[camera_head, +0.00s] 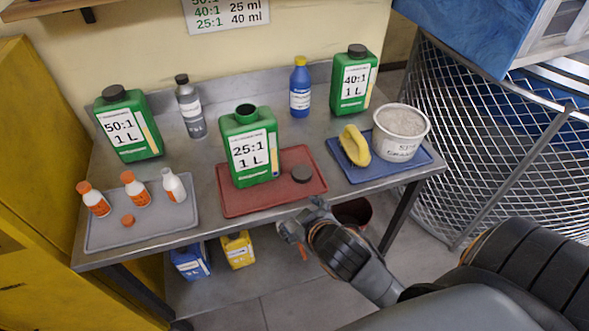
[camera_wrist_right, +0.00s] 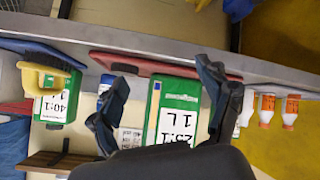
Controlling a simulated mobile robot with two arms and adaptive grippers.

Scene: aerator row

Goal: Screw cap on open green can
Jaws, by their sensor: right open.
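The open green can (camera_head: 250,148), labelled 25:1 1 L, stands upright on a red tray (camera_head: 235,203), its dark mouth uncovered. A dark round cap (camera_head: 302,174) lies on the same tray, to the right of the can. My right gripper (camera_head: 290,222) is in front of the table's front edge, apart from both can and cap. In the right wrist view its two fingers (camera_wrist_right: 165,92) are spread and empty, with the green can (camera_wrist_right: 172,108) showing between them. My left gripper is in neither view.
Capped green cans stand at the back left (camera_head: 130,125) and back right (camera_head: 354,80). A grey bottle (camera_head: 191,108) and a blue bottle (camera_head: 300,88) stand behind. A grey tray (camera_head: 145,238) holds small bottles. A blue tray (camera_head: 415,172) holds a white bucket (camera_head: 399,148) and yellow brush (camera_head: 355,146).

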